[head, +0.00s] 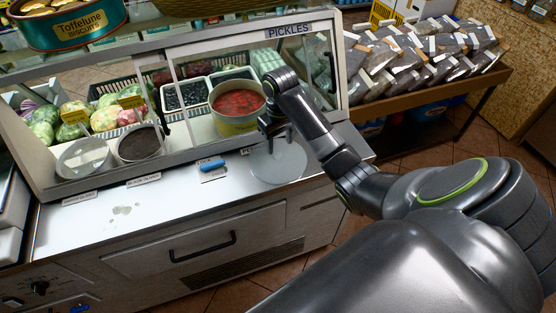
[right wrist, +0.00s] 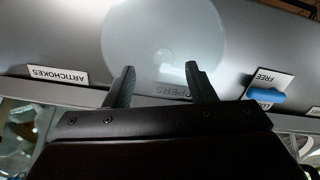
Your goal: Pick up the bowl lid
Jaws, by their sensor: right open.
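The bowl lid (head: 280,164) is a pale, see-through round disc lying flat on the steel counter in front of the pickles case. In the right wrist view the lid (right wrist: 165,28) fills the upper middle, with a small knob at its centre. My right gripper (head: 272,134) is above the lid's far side in the head view. In the right wrist view the open gripper (right wrist: 159,68) has its two fingers apart and empty, pointing towards the knob. The fingertips appear short of the knob. My left gripper is not in view.
A blue-handled item (head: 211,165) lies on a card left of the lid. A bowl of red food (head: 238,104) stands in the case opening behind. Two smaller bowls (head: 85,157) (head: 139,144) are farther left. The front counter is mostly clear.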

